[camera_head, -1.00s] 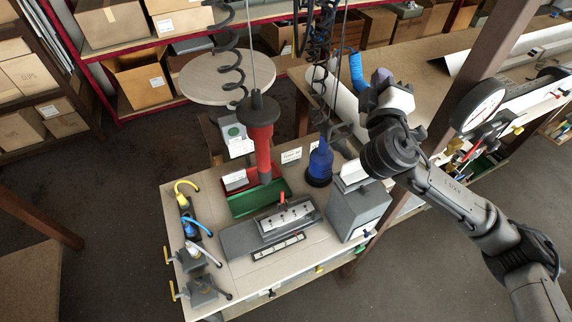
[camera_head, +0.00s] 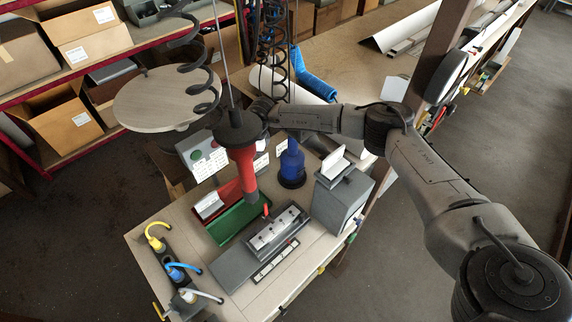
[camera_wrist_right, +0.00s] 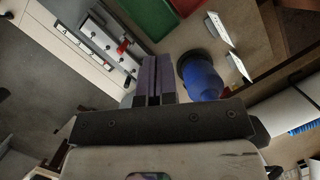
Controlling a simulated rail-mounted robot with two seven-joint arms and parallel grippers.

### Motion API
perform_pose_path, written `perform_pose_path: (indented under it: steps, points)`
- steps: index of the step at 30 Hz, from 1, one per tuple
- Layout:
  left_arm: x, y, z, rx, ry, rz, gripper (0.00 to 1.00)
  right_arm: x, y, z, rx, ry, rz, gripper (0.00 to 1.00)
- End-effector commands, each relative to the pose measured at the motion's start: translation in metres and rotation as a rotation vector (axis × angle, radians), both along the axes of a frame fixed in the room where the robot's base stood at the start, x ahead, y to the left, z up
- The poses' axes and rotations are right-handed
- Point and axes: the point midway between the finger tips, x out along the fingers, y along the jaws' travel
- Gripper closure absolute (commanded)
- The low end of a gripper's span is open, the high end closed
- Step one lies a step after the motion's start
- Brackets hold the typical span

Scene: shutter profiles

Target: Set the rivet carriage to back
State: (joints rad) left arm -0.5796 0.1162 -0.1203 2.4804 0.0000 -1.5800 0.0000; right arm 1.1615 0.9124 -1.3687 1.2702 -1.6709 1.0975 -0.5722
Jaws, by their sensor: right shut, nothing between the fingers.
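The rivet carriage (camera_head: 277,232) is a pale metal block with a row of holes on a grey base on the bench, with a small red knob (camera_head: 266,210) at its upper left. A marked scale strip (camera_head: 276,262) runs along its front side. In the right wrist view the carriage (camera_wrist_right: 98,32) and red knob (camera_wrist_right: 123,46) lie just left of my right gripper (camera_wrist_right: 153,60), whose purple fingers are together and empty. In the head view my right arm reaches left over the bench; its fingers are hidden behind the red hanging tool. My left gripper is not in view.
A red hanging tool (camera_head: 245,170) stands over the green tray (camera_head: 232,222). A blue tool (camera_head: 291,165) stands behind the carriage, and a grey box (camera_head: 343,203) is to its right.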

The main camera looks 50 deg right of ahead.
Motion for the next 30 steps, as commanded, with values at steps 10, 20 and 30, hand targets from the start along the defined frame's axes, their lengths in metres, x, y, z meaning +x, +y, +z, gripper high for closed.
perform_pose_path:
  steps: [10, 20, 30]
  points:
    - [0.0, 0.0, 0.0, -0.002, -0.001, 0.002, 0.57, -0.089, -0.076, 0.006, -0.406, 0.581, 0.243, 1.0]
    - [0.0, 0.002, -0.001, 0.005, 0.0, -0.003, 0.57, -0.122, -0.086, 0.023, -0.424, 0.82, 0.406, 1.0]
    - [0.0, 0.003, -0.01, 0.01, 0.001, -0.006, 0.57, -0.144, -0.097, -0.012, -0.417, 0.82, 0.424, 1.0]
